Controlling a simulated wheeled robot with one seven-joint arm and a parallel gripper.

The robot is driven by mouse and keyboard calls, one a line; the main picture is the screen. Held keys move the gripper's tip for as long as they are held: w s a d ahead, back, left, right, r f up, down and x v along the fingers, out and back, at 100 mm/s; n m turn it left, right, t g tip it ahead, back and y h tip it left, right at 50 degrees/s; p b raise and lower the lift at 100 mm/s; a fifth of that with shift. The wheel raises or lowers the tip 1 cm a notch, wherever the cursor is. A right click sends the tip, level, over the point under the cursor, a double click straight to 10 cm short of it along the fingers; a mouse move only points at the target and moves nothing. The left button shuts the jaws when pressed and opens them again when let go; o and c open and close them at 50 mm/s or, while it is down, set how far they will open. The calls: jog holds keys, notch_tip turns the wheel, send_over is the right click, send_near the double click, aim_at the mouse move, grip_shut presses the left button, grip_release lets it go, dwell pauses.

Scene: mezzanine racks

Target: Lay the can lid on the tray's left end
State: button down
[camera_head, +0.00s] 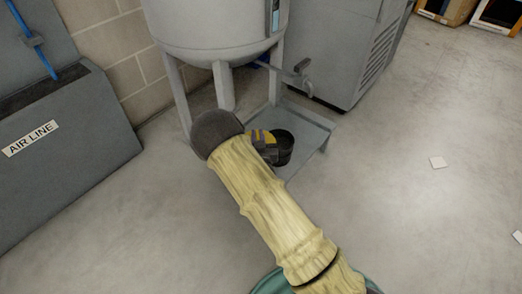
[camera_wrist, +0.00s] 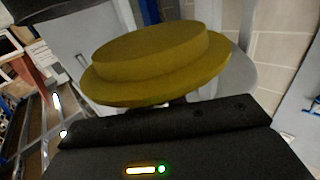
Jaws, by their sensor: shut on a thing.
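The can lid (camera_wrist: 150,62) is a round, olive-yellow disc with a raised centre, filling the upper middle of the wrist view. It shows as a small yellow patch (camera_head: 261,136) in the head view. My gripper (camera_head: 267,151) is shut on the lid; in the wrist view my dark gripper body hides most of the fingers. The tray (camera_head: 308,128) is a flat grey plate below the tank's tap. My arm and gripper hide the tray's left part.
A grey tank (camera_head: 215,30) on legs stands behind the tray, with a tap (camera_head: 302,70) jutting over it. A grey cabinet (camera_head: 345,50) stands behind right. A dark box labelled AIR LINE (camera_head: 50,150) is at left. The floor to the right is mostly clear.

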jog(key=shift+f, duration=0.55)
jog(key=shift+f, duration=0.1)
jog(key=shift+f+b, duration=1.2)
jog(key=shift+f, duration=0.55)
jog(key=shift+f, duration=0.15)
jog(key=c, duration=1.4)
grip_release()
jog(key=shift+r, duration=0.25)
jog(key=s+d+p, duration=0.1)
jog(key=s+p, duration=0.5)
jog(key=s, duration=0.6)
jog(key=shift+d, duration=0.25)
jog(key=shift+w+f, duration=0.1)
